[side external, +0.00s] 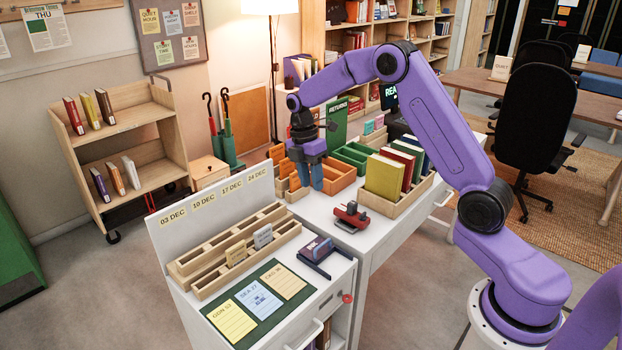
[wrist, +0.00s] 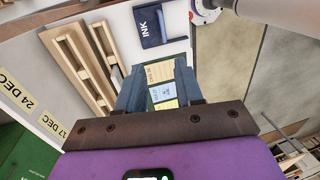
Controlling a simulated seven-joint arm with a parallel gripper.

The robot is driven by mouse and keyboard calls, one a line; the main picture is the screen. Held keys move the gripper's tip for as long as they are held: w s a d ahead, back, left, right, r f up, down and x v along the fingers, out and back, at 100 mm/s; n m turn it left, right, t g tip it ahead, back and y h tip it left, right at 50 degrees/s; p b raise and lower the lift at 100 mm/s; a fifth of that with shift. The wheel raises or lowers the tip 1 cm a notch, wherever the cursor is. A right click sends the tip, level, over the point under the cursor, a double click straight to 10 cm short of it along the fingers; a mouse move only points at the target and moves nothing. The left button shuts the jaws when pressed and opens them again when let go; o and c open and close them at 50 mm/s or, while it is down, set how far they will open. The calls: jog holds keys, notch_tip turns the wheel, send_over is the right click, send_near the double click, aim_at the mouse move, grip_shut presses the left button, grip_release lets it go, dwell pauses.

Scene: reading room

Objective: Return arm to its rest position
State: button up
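My arm is purple and arches from the right over the white desk (side external: 345,213). My gripper (side external: 311,184) points down near the orange trays (side external: 341,176) at the desk's far side. In the wrist view my gripper (wrist: 159,72) has its two blue fingers apart. Between them the cards on the green mat show at a distance, and nothing is held. I cannot tell the exact height of the fingertips above the desk.
A wooden card rack (side external: 215,262) with two cards stands in front, beside the green mat (side external: 229,333) with three cards. An ink pad (side external: 317,249), a red stamp (side external: 351,216) and a book tray (side external: 402,207) sit nearby. A book cart (side external: 125,140) stands left.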

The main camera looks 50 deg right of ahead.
jog(key=s+a+r+m+t, duration=0.1)
jog(key=s+a+r, duration=0.2)
jog(key=s+a, duration=0.4)
jog(key=s+a+r+m, duration=0.1)
jog(key=s+a+r, duration=0.4)
jog(key=s, duration=0.4)
jog(key=s+d+f+m+t, duration=0.1)
jog(key=s+m, duration=0.2)
jog(key=s, duration=1.7)
jog(key=shift+s, duration=0.2)
jog(key=shift+d, duration=0.1)
